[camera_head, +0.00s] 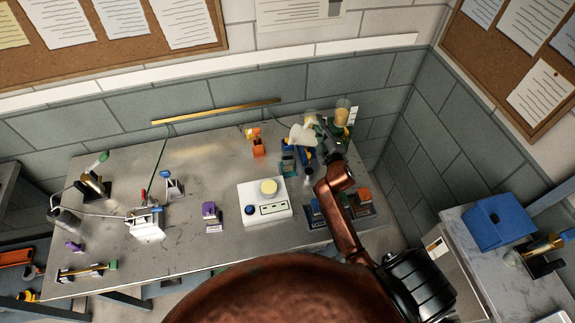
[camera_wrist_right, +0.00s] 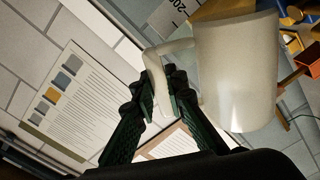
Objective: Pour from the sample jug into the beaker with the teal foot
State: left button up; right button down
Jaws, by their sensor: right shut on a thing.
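The sample jug (camera_head: 302,135) is white and held above the far right part of the bench. It also shows large in the right wrist view (camera_wrist_right: 237,72), tilted in that picture. My right gripper (camera_head: 319,134) is shut on the jug's handle (camera_wrist_right: 166,85), with its dark green fingers around it. A clear beaker with tan contents (camera_head: 342,113) stands just right of the jug, on a dark greenish base. Another beaker (camera_head: 310,117) is partly hidden behind the jug. I cannot make out clearly which foot is teal. My left gripper is not in view.
A white device with a yellow disc (camera_head: 265,203) sits mid-bench. An orange stand (camera_head: 257,146) and a teal piece (camera_head: 288,166) are left of my arm. Small blue and orange blocks (camera_head: 362,197) lie beside my forearm. The wall is close behind. The bench centre-left has bare room.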

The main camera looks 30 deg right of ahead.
jog(key=shift+a, duration=0.1)
jog(key=shift+w+a+r+n, duration=0.1)
jog(key=shift+a+n, duration=0.25)
jog(key=shift+n, duration=0.15)
jog(key=shift+a, duration=0.1)
dwell(3.7)
jog(key=shift+w+a+n, duration=0.1)
jog(key=shift+a+n, duration=0.35)
jog(key=shift+n, duration=0.15)
dwell(0.7)
jog(key=shift+s+d+r+m+p, duration=0.1)
jog(key=shift+d+r+m+p, duration=0.2)
jog(key=shift+d+m+p, duration=0.25)
jog(key=shift+s+d+r+m+p, duration=0.1)
jog(key=shift+d+r+m+p, duration=0.2)
jog(key=shift+d+m+p, duration=0.2)
jog(key=shift+s+d+m, duration=0.1)
jog(key=shift+d+m, duration=0.15)
jog(key=shift+m, duration=0.1)
jog(key=shift+f, duration=0.1)
